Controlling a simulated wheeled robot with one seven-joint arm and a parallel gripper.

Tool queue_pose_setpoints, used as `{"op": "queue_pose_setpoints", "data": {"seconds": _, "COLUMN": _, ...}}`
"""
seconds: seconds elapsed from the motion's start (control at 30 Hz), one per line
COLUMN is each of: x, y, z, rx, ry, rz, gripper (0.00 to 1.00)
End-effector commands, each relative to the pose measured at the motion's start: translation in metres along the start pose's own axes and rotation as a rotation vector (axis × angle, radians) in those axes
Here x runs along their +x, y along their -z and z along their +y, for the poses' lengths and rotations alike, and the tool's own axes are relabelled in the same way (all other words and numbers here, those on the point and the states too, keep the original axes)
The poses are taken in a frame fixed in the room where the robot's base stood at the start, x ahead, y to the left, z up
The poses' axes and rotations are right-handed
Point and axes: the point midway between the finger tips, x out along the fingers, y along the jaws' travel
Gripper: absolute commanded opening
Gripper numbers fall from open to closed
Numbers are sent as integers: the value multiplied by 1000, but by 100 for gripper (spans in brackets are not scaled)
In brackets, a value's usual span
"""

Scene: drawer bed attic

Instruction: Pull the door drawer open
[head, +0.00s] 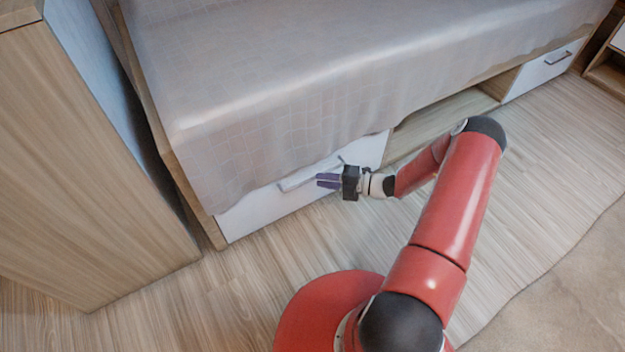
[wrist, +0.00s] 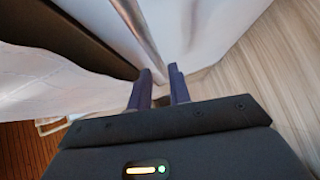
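The drawer with a white front (head: 262,212) is under the left part of the bed, and it looks closed. Its pale bar handle (head: 297,182) runs along the upper front, partly hidden by my gripper. My gripper (head: 318,181) is at the handle's right part, its dark purple fingers pointing left along the drawer front. In the wrist view the two fingers (wrist: 160,70) are apart with a narrow gap. A shiny pale bar (wrist: 138,32), likely the handle, runs down towards the fingertips. I cannot tell whether it lies between them or touches them.
A grey cover (head: 330,80) hangs over the bed's edge just above the drawer. A wooden cabinet (head: 90,160) stands at the left. An open compartment (head: 440,122) and another white drawer (head: 540,72) are to the right.

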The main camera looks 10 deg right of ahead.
Motion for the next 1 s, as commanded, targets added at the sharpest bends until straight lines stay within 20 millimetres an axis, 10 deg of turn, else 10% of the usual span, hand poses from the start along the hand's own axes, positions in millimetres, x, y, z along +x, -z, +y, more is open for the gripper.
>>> {"op": "queue_pose_setpoints", "data": {"seconds": 0.33, "x": 42, "y": 0, "z": 0, "rx": -3, "ry": 1, "rz": 1, "gripper": 20}}
{"op": "queue_pose_setpoints", "data": {"seconds": 1.0, "x": 43, "y": 0, "z": 0, "rx": -4, "ry": 2, "rz": 2, "gripper": 0}}
